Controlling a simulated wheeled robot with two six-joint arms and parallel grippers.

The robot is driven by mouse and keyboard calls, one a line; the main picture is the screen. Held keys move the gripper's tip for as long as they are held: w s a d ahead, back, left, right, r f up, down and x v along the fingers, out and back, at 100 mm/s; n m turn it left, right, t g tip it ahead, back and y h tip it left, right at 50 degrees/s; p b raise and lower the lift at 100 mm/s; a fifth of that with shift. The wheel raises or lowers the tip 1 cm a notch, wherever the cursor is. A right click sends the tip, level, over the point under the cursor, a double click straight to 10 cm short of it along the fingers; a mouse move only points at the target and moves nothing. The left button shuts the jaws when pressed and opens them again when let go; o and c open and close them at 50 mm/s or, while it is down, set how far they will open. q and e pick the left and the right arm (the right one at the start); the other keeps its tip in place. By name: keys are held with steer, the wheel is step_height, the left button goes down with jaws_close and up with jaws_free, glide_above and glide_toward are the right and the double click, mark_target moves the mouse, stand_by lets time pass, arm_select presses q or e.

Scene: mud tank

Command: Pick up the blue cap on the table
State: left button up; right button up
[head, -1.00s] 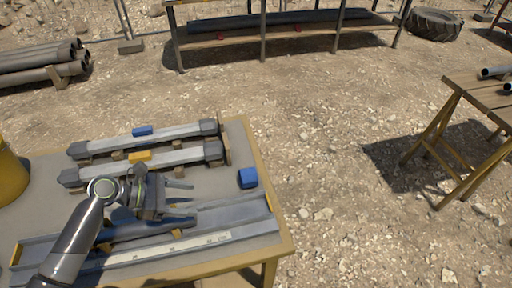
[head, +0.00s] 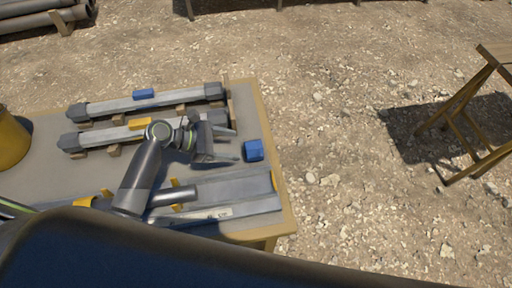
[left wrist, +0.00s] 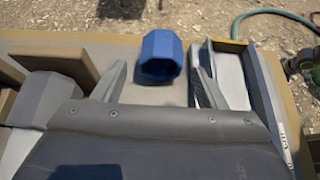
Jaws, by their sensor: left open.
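The blue cap (head: 253,150) lies on the table (head: 262,119) near its right edge. In the left wrist view the blue cap (left wrist: 161,54) shows its hollow opening toward the camera, ahead of and between the two fingers. My left gripper (head: 236,145) is open and empty, just left of the cap, with its fingers pointing at it. It also shows in the left wrist view (left wrist: 155,75). The cap appears to be just beyond the fingertips. My right gripper is not in view.
Two grey bars with end caps (head: 150,103) rest on wooden blocks behind my left arm. A grey channel (head: 232,189) lies in front of the gripper. A yellow bucket (head: 10,140) stands at the left. Gravel ground lies right of the table.

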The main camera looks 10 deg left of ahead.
mark_target(254, 149)
arm_select(q)
steer(key=x, duration=0.2)
steer(key=shift+d, duration=0.3)
steer(key=shift+f+p+x, duration=0.25)
steer(key=shift+p+x, duration=0.4)
steer(key=shift+x, duration=2.45)
steer(key=shift+s+a, duration=0.15)
steer(key=c, duration=0.7)
steer(key=shift+c, duration=0.2)
